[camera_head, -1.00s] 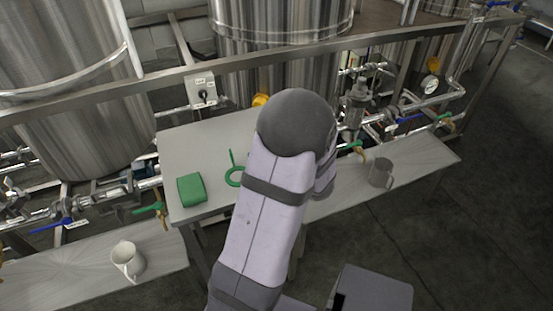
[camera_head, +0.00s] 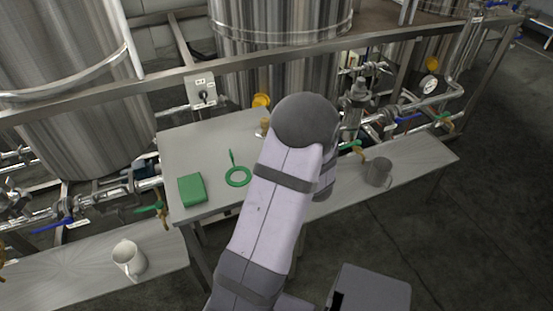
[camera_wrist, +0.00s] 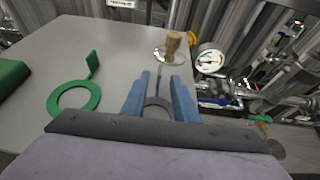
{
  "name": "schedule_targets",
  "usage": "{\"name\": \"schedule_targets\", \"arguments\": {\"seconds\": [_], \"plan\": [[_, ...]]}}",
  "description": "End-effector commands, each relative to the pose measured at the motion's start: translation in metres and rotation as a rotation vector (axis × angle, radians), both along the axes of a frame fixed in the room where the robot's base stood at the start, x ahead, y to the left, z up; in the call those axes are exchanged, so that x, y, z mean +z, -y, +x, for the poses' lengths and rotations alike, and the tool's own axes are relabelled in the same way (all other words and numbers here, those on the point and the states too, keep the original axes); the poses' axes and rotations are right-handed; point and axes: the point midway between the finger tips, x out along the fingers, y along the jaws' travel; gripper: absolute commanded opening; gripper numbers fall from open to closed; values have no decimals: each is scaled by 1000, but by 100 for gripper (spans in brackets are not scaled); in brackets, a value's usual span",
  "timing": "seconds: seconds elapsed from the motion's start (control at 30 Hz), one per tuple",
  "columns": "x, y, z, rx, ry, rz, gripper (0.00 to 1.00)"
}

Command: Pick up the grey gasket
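The grey gasket (camera_wrist: 157,101) lies on the grey table in the wrist view, a ring with a thin upright-looking tab on its far side. The near part of the ring is hidden by my gripper's body. My gripper (camera_wrist: 161,78) has two blue fingers spread apart, one on each side of the gasket in the picture. The fingers are open with no hold on it; whether they are level with the gasket I cannot tell. In the head view my arm hides both the gripper and the grey gasket.
A green gasket (camera_head: 238,177) with a tab lies on the table (camera_head: 205,145) to the left, beside a green box (camera_head: 192,190). A brass-coloured piece on a clear round base (camera_wrist: 172,52) stands beyond my fingers. A pressure gauge (camera_wrist: 209,61) and pipes border the table's right side.

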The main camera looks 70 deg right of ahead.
Motion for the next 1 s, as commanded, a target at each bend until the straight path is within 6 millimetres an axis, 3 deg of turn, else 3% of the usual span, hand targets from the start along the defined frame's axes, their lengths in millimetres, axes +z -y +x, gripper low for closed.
{"name": "schedule_targets", "arguments": {"seconds": [0.23,0.57,0.6,0.7,1.0], "plan": [[-9,18,21,2,0,1,27],[-12,22,25,0,0,0,27],[-12,22,25,0,0,0,24],[-12,22,25,0,0,0,0],[-12,22,25,0,0,0,0]]}}
